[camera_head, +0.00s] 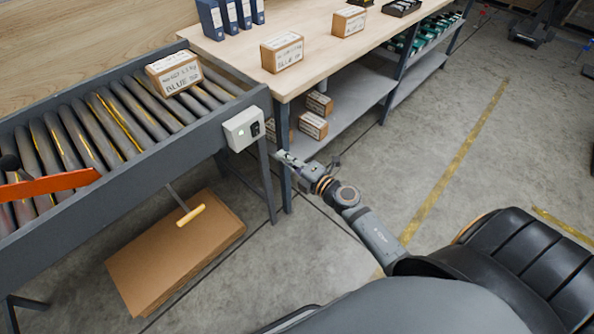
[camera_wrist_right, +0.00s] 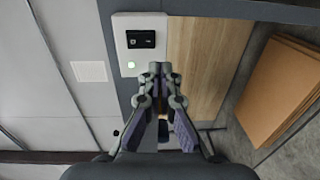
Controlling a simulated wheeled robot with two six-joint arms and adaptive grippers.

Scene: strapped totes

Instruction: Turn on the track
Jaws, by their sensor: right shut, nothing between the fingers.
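The track is a grey roller conveyor (camera_head: 150,145) at the left of the head view. A white switch box (camera_head: 244,129) is fixed to the outer side of its frame near the corner. My right gripper (camera_head: 284,156) is shut and empty, a little right of and below the box in the head view. In the wrist view its fingertips (camera_wrist_right: 160,70) point at the box, just below the switch. My left gripper is out of view.
A labelled carton (camera_head: 174,73) sits on the rollers. A wooden workbench (camera_head: 330,48) with cartons and blue binders adjoins the conveyor. An orange-red bar (camera_head: 48,186) crosses the rollers at left. Flat cardboard (camera_head: 170,262) lies below the conveyor. The floor at right is mostly clear.

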